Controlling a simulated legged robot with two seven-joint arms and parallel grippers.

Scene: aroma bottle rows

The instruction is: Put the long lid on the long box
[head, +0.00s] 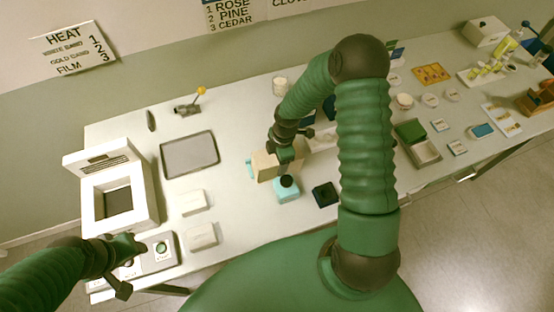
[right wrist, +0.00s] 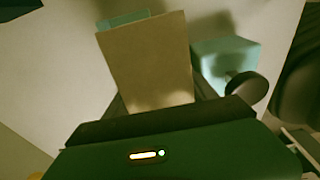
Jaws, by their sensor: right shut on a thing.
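My right gripper (head: 284,158) points down over the middle of the table. It is shut on a long tan piece (head: 265,166), which looks like the long lid. In the right wrist view this tan piece (right wrist: 150,62) stands out from the jaws as a flat panel. A teal box (head: 287,192) stands just in front of the gripper; it also shows in the right wrist view (right wrist: 226,58). Another teal edge (right wrist: 124,20) shows behind the tan piece. I cannot tell which thing is the long box. My left gripper (head: 138,247) is low at the left, over a button panel, its jaws unclear.
A white machine (head: 150,205), a grey tray (head: 190,154) and white boxes (head: 202,236) are at the left. A black block (head: 325,194) is right of the teal box. An open green-and-grey case (head: 425,152) and several small items are at the right.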

